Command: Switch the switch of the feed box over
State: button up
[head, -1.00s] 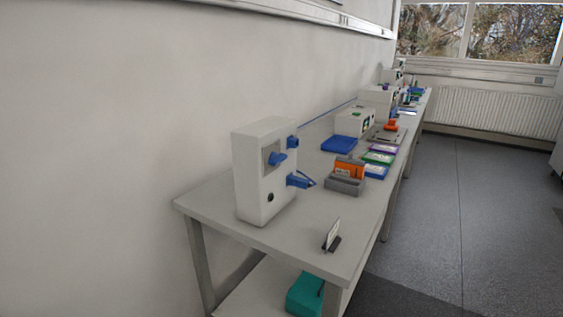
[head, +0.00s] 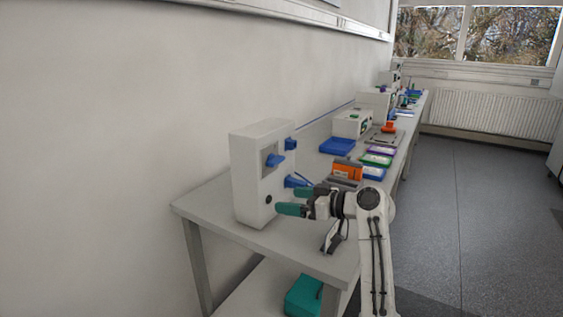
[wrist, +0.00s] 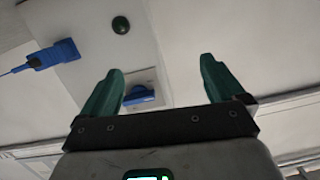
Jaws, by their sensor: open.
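The feed box (head: 246,190) is a white upright box on the near left end of the bench; it also shows in the wrist view (wrist: 95,58), turned over. Its blue switch (head: 274,160) sits on a grey plate on the front face. My gripper (head: 289,200) is open and empty, with teal fingers pointing at the lower part of the box's front. In the wrist view the gripper (wrist: 160,66) has its fingers well apart; I see no contact with the switch.
A dark round button (wrist: 121,24) and a blue plug with a cable (wrist: 53,55) are on the box. An orange-and-grey holder (head: 347,171) and a blue tray (head: 337,146) stand farther back. A small card stand (head: 331,238) is at the front edge. The floor at right is clear.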

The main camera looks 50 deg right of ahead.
aim_at(280, 160)
jog(key=s+d+r+t, duration=0.2)
jog(key=d+r, duration=0.4)
jog(key=r, duration=0.1)
jog(key=shift+h, duration=0.4)
jog(key=w+p, duration=0.2)
jog(key=w, duration=0.8)
jog(key=shift+w+a, duration=0.2)
jog(key=shift+c, duration=0.2)
jog(key=c, duration=1)
